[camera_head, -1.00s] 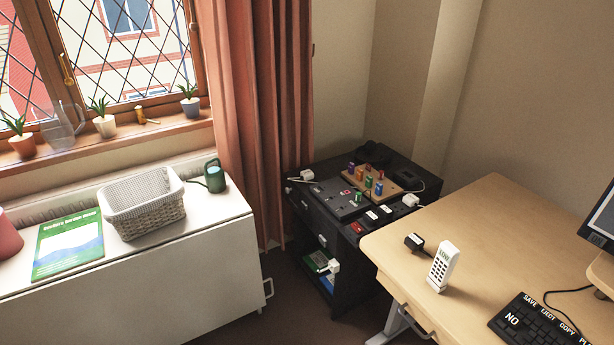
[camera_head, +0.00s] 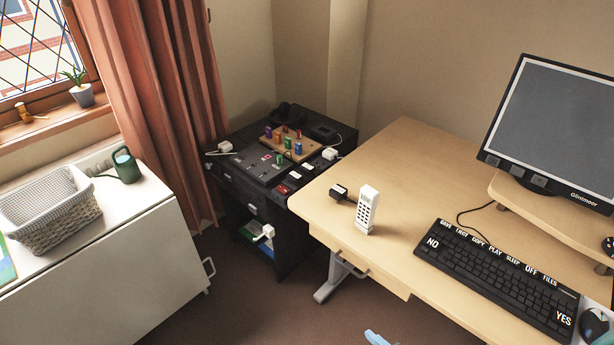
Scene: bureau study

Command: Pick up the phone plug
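A white phone handset (camera_head: 367,209) stands upright near the left edge of the wooden desk. A black plug (camera_head: 339,192) lies just left of it on the desk. White plugs also show: one (camera_head: 225,147) at the left of the black cabinet top, one (camera_head: 330,153) at its right, and one (camera_head: 267,232) hanging at the cabinet's front. I cannot tell from a label which one is the phone plug. Neither of my grippers can be made out.
The black cabinet (camera_head: 232,200) stands between curtain and desk, with a coloured peg board (camera_head: 300,150) on top. A keyboard (camera_head: 500,275) and monitor (camera_head: 550,125) occupy the desk's right. A small light blue part (camera_head: 376,338) shows at the bottom edge. Open floor (camera_head: 260,310) lies in front.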

